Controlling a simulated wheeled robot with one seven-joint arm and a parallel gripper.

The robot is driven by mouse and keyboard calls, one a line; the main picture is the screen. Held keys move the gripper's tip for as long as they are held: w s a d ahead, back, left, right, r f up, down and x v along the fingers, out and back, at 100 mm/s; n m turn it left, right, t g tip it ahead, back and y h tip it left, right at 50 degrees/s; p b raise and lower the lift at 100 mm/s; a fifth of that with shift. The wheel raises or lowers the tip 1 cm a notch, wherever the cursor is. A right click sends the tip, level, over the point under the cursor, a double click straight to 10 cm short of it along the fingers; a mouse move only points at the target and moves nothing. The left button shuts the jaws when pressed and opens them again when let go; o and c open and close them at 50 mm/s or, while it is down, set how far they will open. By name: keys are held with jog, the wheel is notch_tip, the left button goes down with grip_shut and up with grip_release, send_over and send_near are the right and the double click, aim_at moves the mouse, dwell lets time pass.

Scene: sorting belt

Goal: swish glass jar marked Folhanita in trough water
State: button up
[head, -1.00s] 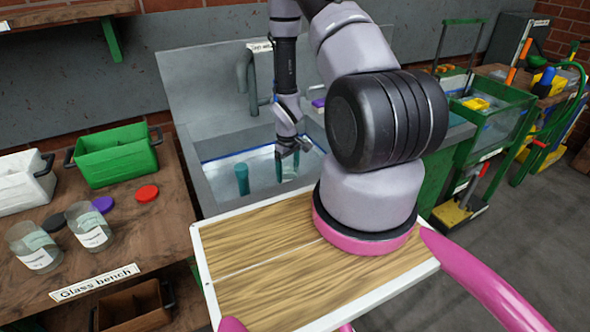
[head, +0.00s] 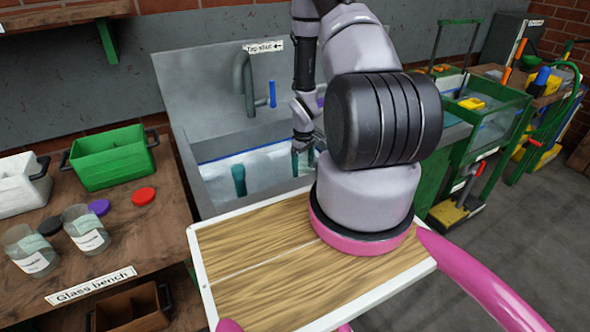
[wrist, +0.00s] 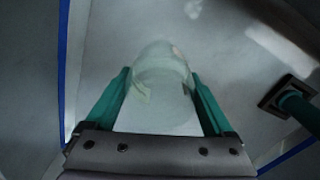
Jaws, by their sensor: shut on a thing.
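My gripper (head: 303,160) reaches down into the grey trough (head: 207,187), at the right of its water (head: 265,168). In the wrist view its two teal fingers (wrist: 164,100) are shut on a clear glass jar (wrist: 162,72), one on each side. A pale label patch shows on the jar, but no name can be read. In the head view the jar is mostly hidden by the fingers and arm, so how deep it sits in the water is hard to tell.
A teal upright object (head: 239,180) stands in the trough left of my gripper; a teal object with a dark end (wrist: 292,105) shows in the wrist view. A tap (head: 244,80) rises behind. Two labelled jars (head: 86,228) and lids stand on the glass bench (head: 150,225).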

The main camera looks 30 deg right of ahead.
jog(key=shift+d, duration=0.35)
jog(key=shift+w+r, duration=0.1)
jog(key=shift+r, duration=0.3)
notch_tip(320, 180, up, 21)
dwell(0.9)
jog(key=shift+r, duration=0.1)
